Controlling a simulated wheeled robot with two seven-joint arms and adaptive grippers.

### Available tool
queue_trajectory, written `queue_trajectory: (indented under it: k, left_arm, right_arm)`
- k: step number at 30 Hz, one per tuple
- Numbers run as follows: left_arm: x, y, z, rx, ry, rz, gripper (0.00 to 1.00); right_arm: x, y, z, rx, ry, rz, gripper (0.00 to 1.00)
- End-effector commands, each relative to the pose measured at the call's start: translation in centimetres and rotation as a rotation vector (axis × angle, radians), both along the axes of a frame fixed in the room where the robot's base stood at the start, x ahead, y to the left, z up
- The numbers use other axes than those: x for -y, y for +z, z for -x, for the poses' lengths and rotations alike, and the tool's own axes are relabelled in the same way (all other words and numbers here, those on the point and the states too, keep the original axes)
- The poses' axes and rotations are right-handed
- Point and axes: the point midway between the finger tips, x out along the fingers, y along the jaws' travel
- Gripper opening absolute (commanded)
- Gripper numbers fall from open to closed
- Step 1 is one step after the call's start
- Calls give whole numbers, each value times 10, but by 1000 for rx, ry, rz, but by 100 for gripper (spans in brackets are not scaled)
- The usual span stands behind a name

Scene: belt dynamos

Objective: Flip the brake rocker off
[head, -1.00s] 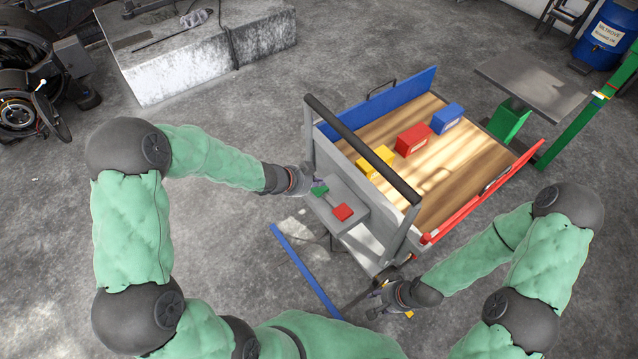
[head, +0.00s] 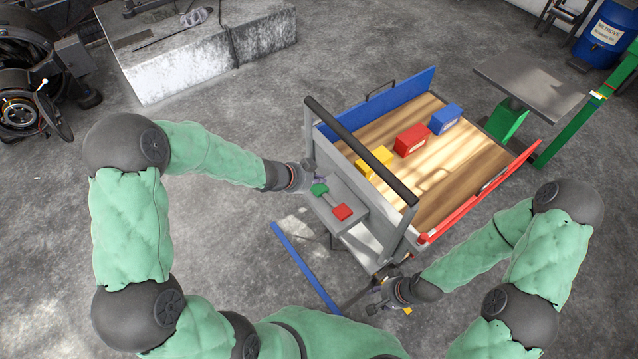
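The brake rocker is on a grey panel (head: 350,220) at the near end of the cart, with a green pad (head: 320,189) at its left and a red pad (head: 342,212) at its right. A grey bar shows between the two pads. My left gripper (head: 312,184) is at the green pad, touching or nearly touching it; its fingers are too small and partly hidden to tell open from shut. My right gripper (head: 376,304) is low by the cart's near right corner, apart from the rocker; its finger state is unclear.
The cart's dark handle bar (head: 360,150) rises just behind the panel. Yellow (head: 376,160), red (head: 412,140) and blue (head: 447,118) boxes stand on the wooden deck (head: 470,165). A blue bar (head: 305,268) lies in front. Open floor (head: 240,240) is left.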

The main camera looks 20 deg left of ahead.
Motion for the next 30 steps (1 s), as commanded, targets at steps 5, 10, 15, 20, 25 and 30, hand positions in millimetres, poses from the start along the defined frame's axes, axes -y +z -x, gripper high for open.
queue_trajectory:
  k: [5,10,15,20,25,30]
  left_arm:
    - [2,15,1,1,0,-1,0]
    - [4,30,3,1,0,-1,0]
    - [6,44,5,1,0,-1,0]
    - [7,50,6,1,0,-1,0]
    - [7,48,6,0,-1,-1,0]
    - [7,48,6,0,0,0,0]
  right_arm:
    - [0,13,0,0,0,0,40]
    - [0,26,0,0,0,0,40]
    - [0,38,0,0,0,0,40]
    - [0,43,0,0,0,0,40]
    - [0,42,0,0,0,0,40]
    - [0,41,0,0,0,0,40]
